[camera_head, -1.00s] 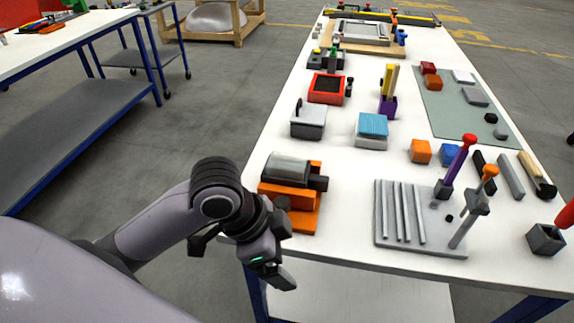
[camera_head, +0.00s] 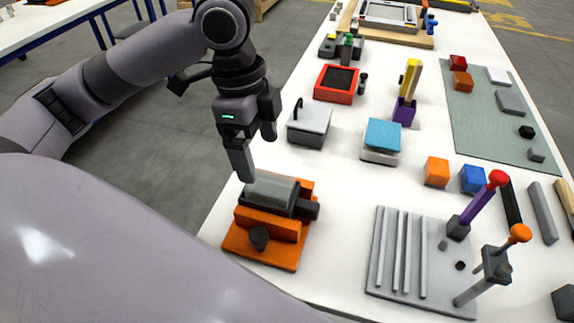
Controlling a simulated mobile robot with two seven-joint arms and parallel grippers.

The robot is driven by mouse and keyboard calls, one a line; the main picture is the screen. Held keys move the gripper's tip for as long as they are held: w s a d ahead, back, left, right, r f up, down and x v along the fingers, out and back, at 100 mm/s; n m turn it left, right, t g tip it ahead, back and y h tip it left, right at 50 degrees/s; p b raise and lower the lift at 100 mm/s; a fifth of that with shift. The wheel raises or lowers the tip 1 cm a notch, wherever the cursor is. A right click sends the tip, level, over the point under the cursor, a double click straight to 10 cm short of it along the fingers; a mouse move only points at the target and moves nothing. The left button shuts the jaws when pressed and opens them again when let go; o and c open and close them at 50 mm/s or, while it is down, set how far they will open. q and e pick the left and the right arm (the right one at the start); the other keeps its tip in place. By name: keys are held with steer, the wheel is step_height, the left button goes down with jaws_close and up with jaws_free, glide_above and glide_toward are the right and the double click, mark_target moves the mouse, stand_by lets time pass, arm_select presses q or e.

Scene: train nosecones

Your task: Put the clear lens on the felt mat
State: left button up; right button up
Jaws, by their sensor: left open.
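A glossy grey, see-through-looking piece (camera_head: 271,187) sits on top of an orange fixture (camera_head: 262,246) at the table's near left edge. It may be the clear lens, but I cannot tell for sure. The grey-green felt mat (camera_head: 476,122) lies flat at the right side of the table, with several small blocks on it. My left gripper (camera_head: 254,147) is open and empty, fingers pointing down, just above and behind the glossy piece, with no contact that I can make out. My right gripper is out of view.
A grey box (camera_head: 309,128), a red tray (camera_head: 336,84) and a blue-topped block (camera_head: 382,136) stand beyond the fixture. A grey rack (camera_head: 392,279) with upright tools lies to its right. White table top is bare between fixture and rack.

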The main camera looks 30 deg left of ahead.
mark_target(270, 183)
arm_select(q)
steer(key=shift+w+f, duration=0.2)
steer(key=f, duration=0.3)
steer(key=d+f, duration=0.1)
steer(key=f, duration=0.2)
steer(key=shift+d+f, duration=0.2)
steer(key=shift+f, duration=0.1)
steer(key=shift+c, duration=0.3)
steer(key=c, duration=1.3)
steer(key=shift+r, duration=0.15)
